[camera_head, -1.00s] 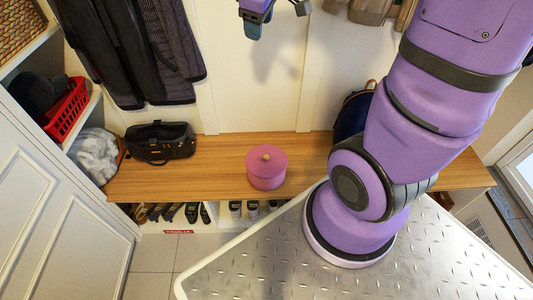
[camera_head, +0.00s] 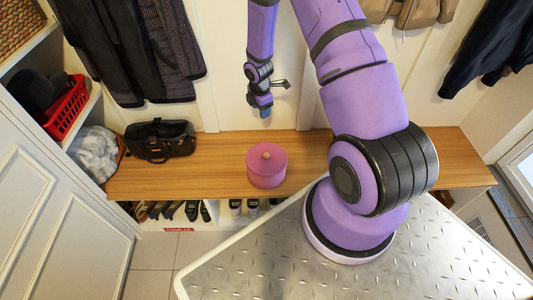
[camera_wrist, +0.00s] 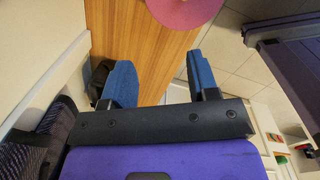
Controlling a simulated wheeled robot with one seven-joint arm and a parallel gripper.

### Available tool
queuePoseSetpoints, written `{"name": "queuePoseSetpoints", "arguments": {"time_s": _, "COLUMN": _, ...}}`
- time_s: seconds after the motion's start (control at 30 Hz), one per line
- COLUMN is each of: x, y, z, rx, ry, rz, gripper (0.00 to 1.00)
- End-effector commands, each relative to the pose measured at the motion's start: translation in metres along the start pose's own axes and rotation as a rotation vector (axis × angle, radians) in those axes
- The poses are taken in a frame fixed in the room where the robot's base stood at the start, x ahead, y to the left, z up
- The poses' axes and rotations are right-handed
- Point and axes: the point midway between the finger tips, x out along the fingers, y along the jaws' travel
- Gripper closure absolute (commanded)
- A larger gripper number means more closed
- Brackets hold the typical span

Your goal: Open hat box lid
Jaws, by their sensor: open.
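The pink round hat box (camera_head: 266,172) stands upright on the wooden bench. Its lid (camera_head: 267,158) is on and has a small tan knob (camera_head: 266,155) in the middle. In the wrist view, part of the pink lid (camera_wrist: 184,10) shows at the top edge, beyond the fingertips, and the knob is not seen. My gripper (camera_head: 265,112) hangs above and behind the box, apart from it. In the wrist view, its two blue fingers (camera_wrist: 160,80) are spread with nothing between them.
The wooden bench (camera_head: 220,150) is clear on both sides of the box. A black bag (camera_head: 160,141) sits at its left end. Shoes (camera_head: 190,210) stand in cubbies below. Coats (camera_head: 130,50) hang on the wall, and a red basket (camera_head: 67,107) is on the left shelf.

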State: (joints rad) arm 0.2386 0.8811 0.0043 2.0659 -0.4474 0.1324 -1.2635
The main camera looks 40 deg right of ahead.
Motion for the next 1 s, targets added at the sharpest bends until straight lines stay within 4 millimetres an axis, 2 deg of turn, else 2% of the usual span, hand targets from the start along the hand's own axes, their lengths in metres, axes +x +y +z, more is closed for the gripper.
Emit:
{"name": "queuePoseSetpoints", "arguments": {"time_s": 0.03, "x": 0.026, "y": -0.008, "z": 0.000, "rx": -0.038, "ry": 0.011, "rz": -0.019, "gripper": 0.46}}
{"name": "queuePoseSetpoints", "arguments": {"time_s": 0.1, "x": 0.053, "y": -0.016, "z": 0.000, "rx": -0.093, "ry": 0.025, "rz": -0.032, "gripper": 0.46}}
{"name": "queuePoseSetpoints", "arguments": {"time_s": 0.2, "x": 0.084, "y": -0.027, "z": -0.001, "rx": -0.156, "ry": 0.044, "rz": -0.046, "gripper": 0.46}}
{"name": "queuePoseSetpoints", "arguments": {"time_s": 0.3, "x": 0.106, "y": -0.036, "z": -0.003, "rx": -0.203, "ry": 0.059, "rz": -0.055, "gripper": 0.46}}
{"name": "queuePoseSetpoints", "arguments": {"time_s": 0.67, "x": 0.141, "y": -0.045, "z": -0.005, "rx": -0.241, "ry": 0.073, "rz": -0.060, "gripper": 0.46}}
{"name": "queuePoseSetpoints", "arguments": {"time_s": 1.0, "x": 0.197, "y": -0.049, "z": -0.008, "rx": -0.238, "ry": 0.071, "rz": -0.061, "gripper": 0.46}}
